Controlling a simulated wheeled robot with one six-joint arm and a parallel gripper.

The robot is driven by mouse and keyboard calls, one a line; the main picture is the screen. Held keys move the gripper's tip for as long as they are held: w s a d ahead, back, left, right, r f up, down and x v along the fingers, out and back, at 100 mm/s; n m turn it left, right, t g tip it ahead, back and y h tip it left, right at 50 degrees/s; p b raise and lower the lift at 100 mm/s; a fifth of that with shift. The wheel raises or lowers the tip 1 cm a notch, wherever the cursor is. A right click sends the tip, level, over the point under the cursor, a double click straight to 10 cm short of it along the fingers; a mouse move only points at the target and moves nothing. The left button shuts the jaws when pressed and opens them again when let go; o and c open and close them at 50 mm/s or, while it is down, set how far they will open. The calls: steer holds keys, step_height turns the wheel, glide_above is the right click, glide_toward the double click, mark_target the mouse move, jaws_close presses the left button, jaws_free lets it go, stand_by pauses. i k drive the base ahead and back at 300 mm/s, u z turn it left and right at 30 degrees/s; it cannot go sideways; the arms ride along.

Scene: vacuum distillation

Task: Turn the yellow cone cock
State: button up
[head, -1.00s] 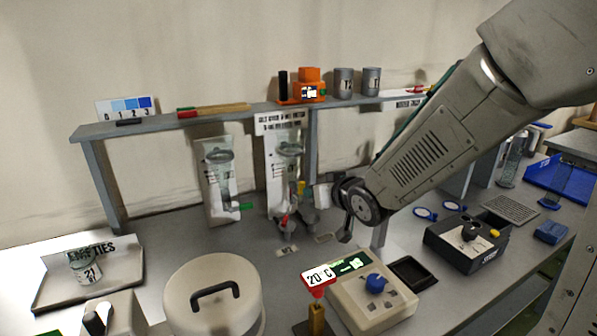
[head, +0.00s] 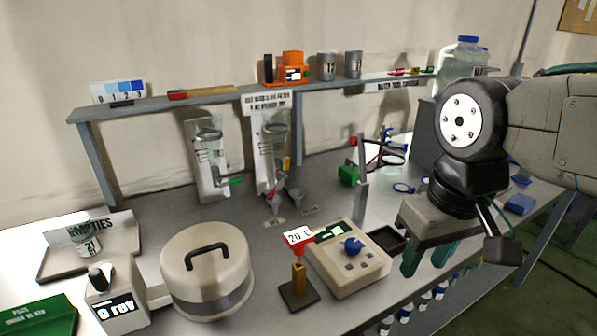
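The yellow cone cock (head: 286,163) is a small yellow handle on the right side of the right-hand glass apparatus (head: 269,140). That apparatus stands against a white backing board under the shelf. A red handle (head: 271,196) shows lower on it. My gripper (head: 428,259) has two teal fingers spread apart with nothing between them. It points down near the front edge of the bench, well to the right of the yellow cock and nearer the camera.
A second glass apparatus (head: 209,150) with a green handle stands to the left. A white lidded pot (head: 206,272), a cream box with a blue knob (head: 349,262) and a 20 C sign (head: 298,236) fill the front. A black tray (head: 388,240) lies beside my gripper.

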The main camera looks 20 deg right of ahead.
mark_target(286, 165)
steer(key=k, duration=0.8)
steer(key=u, duration=1.15)
steer(key=i, duration=0.9)
steer(key=z, duration=1.35)
